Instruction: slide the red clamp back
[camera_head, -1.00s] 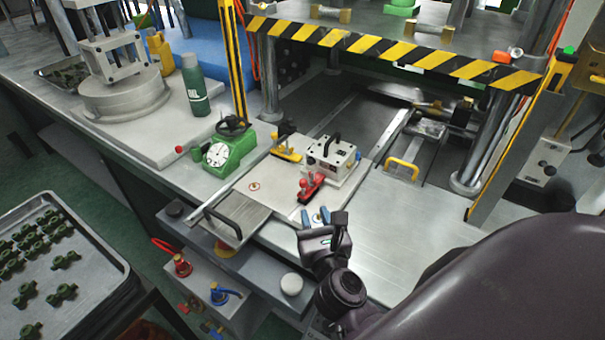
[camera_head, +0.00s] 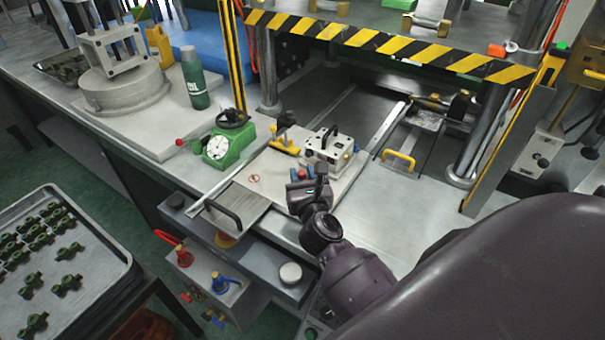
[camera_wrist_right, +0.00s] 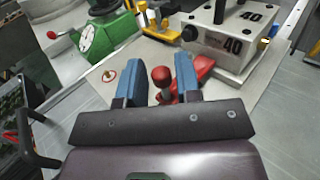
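The red clamp (camera_wrist_right: 198,70) is beside the white block marked 40 (camera_wrist_right: 228,32) on the pale plate. Its red round knob (camera_wrist_right: 162,76) stands upright between the fingers of my right gripper (camera_wrist_right: 157,75). The two blue fingers are open, with a gap visible on either side of the knob. In the head view my right gripper (camera_head: 304,173) is low over the plate's front edge and hides most of the clamp. My left gripper is not in view.
A yellow clamp (camera_head: 285,145) with a black knob stands left of the block. A green dial gauge (camera_head: 222,148) is farther left. A striped yellow-black beam (camera_head: 390,46) crosses above the work area. A yellow handle (camera_head: 398,160) is to the right, past bare metal table.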

